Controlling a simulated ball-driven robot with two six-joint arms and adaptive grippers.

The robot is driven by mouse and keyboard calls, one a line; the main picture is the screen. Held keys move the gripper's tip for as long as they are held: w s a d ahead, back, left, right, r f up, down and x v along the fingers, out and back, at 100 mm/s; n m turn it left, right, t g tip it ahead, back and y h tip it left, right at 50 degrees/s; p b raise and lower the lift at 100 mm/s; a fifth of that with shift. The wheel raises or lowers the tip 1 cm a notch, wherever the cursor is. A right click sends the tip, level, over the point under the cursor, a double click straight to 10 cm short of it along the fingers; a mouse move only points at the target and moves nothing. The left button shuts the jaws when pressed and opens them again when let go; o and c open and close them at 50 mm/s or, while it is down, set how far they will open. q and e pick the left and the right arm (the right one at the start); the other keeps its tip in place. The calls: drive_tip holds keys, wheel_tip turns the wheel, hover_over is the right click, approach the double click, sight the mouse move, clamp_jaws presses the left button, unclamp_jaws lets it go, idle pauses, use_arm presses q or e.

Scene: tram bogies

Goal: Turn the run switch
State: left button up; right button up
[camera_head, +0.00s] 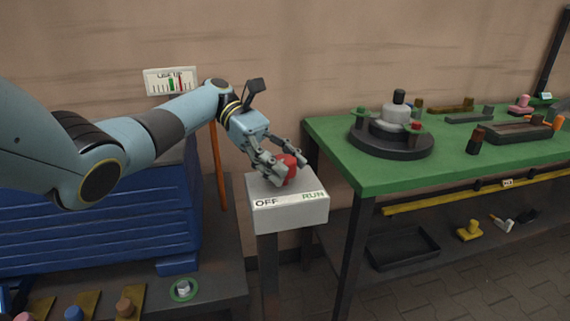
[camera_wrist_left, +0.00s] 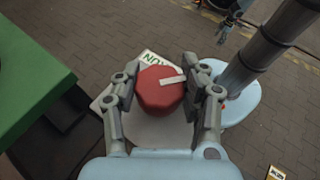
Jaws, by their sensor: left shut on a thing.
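The run switch is a red round knob (camera_head: 289,168) on a pale grey box (camera_head: 290,214) marked OFF at left and RUN at right in the head view. My left gripper (camera_head: 283,170) reaches it from above and is shut on it, one finger on each side. In the left wrist view the knob (camera_wrist_left: 160,92) sits between my fingers (camera_wrist_left: 163,95). The white bar on its top points right in that view. Part of the label plate is hidden by the knob and a finger. What looks like my right gripper (camera_wrist_left: 224,32) shows small at the top of the left wrist view.
A green-topped bench (camera_head: 350,176) stands right of the box, with a dark round fixture (camera_head: 392,143) on it. A blue slatted unit (camera_head: 110,215) stands left. A gauge plate (camera_head: 171,81) is on the wall. A dark tray (camera_head: 402,248) lies on the shelf below the bench.

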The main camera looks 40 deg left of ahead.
sight(285, 160)
use_arm(q)
drive_tip(key=shift+f, duration=0.1)
drive_tip(key=o, duration=1.2)
wheel_tip(285, 160, up, 10)
drive_tip(key=shift+r, duration=0.1)
